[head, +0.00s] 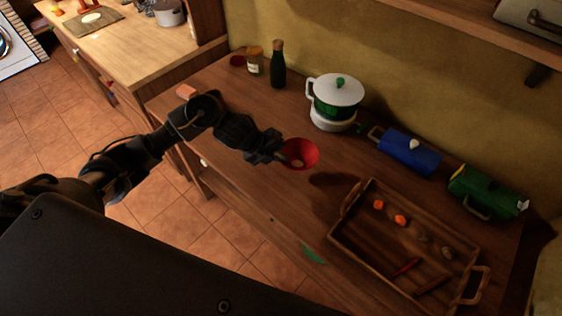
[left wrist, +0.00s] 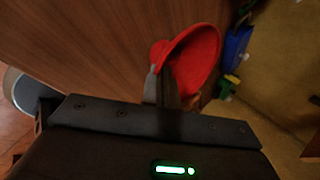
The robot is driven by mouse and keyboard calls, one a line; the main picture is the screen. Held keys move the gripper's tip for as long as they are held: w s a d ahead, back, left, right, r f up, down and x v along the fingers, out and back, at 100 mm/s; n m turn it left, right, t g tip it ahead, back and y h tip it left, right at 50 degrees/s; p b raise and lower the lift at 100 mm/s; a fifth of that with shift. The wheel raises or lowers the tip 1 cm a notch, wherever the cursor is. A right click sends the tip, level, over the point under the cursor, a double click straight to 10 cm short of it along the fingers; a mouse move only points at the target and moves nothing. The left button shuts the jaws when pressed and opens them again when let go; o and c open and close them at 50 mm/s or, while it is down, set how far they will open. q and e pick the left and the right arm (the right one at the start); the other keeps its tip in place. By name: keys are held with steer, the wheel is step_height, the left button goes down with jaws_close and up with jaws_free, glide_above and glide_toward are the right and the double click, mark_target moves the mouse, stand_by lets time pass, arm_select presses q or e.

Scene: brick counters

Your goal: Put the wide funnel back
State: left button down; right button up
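The wide funnel is a red cone (head: 303,150) in the head view, over the middle of the wooden counter. My left gripper (head: 281,158) is at its left side and appears shut on it. In the left wrist view the red funnel (left wrist: 197,58) stands at the fingertips (left wrist: 163,88), its wide mouth turned to the right. The fingers hide part of its narrow end. It seems to be held above the counter top. My right gripper is not in view.
On the counter (head: 225,135) stand a white-and-green pot (head: 336,92), a dark bottle (head: 278,66), a jar (head: 254,62), a dark red round thing (head: 237,61), a blue box (head: 405,152), a green case (head: 487,194) and a wooden tray (head: 352,249) with small items.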

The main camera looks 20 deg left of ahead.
arm_select(q)
steer(key=shift+w+a+f, duration=0.15)
steer(key=shift+w+f, duration=0.45)
steer(key=shift+f, duration=0.15)
step_height(320, 180, down, 2)
steer(key=shift+f+p, duration=0.1)
steer(key=shift+p, duration=0.5)
steer(key=shift+f, duration=0.4)
steer(key=c, duration=1.7)
jaws_free()
steer(key=b+v, duration=0.1)
steer(key=v, duration=1.1)
